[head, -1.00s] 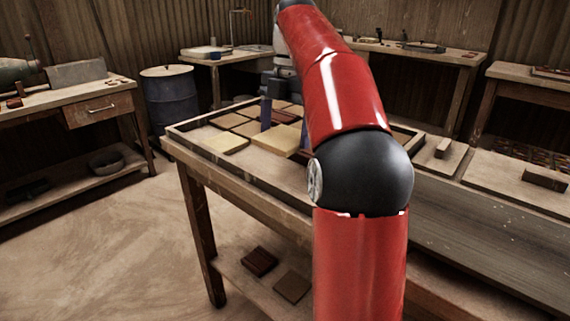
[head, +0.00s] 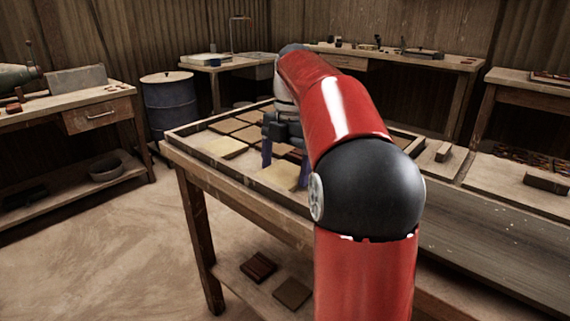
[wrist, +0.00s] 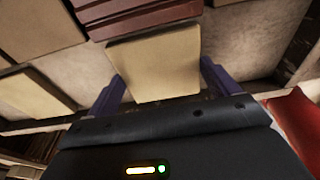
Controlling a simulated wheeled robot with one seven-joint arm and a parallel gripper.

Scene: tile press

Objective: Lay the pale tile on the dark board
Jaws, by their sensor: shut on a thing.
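My gripper (head: 285,173) is shut on a pale tile (head: 278,178), with one purple finger on each side of it. In the wrist view the held pale tile (wrist: 155,67) sits between the fingers of my gripper (wrist: 160,84). The tile is over the near side of the tray; I cannot tell whether it touches the surface. A second pale tile (head: 224,147) lies in the tray to the left, and also shows in the wrist view (wrist: 33,93). A long dark greyish board (head: 480,230) lies at the right; I cannot tell whether it is the task's board.
The shallow wooden tray (head: 240,178) holds several brown tiles (head: 243,122) and a reddish ribbed tile (wrist: 132,14). Two tiles (head: 292,293) lie on the shelf below. A small block (head: 445,150) lies on the right. My arm hides part of the tray.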

